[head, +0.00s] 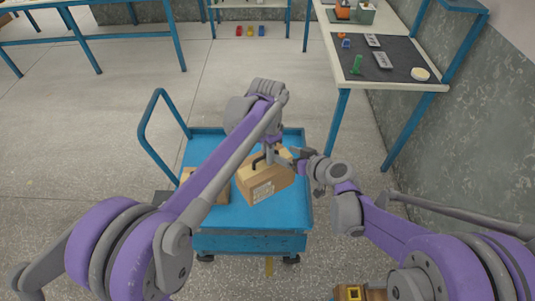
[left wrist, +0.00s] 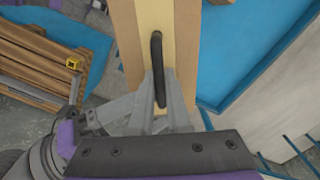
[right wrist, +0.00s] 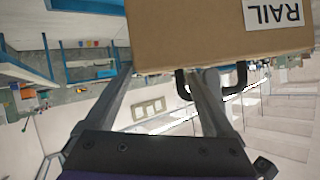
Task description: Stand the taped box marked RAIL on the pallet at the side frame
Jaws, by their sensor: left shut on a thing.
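The cardboard box marked RAIL (head: 265,184) is in or just above the blue cart; I cannot tell whether it touches the deck. Its RAIL label (right wrist: 272,13) appears upside down in the right wrist view. A paler tape strip (left wrist: 151,18) runs along its top in the left wrist view. My left gripper (head: 269,152) is shut on the box's black handle (left wrist: 156,55). My right gripper (head: 299,157) is beside the box's right end, with its fingers apart in the right wrist view (right wrist: 163,78). The wooden pallet (left wrist: 38,55) is left in the left wrist view.
The blue cart (head: 225,217) has a raised handle rail (head: 146,125) at its left. Another brown box (head: 219,190) lies on it, partly behind my left arm. A workbench (head: 397,75) stands along the right wall. The floor left of the cart is open.

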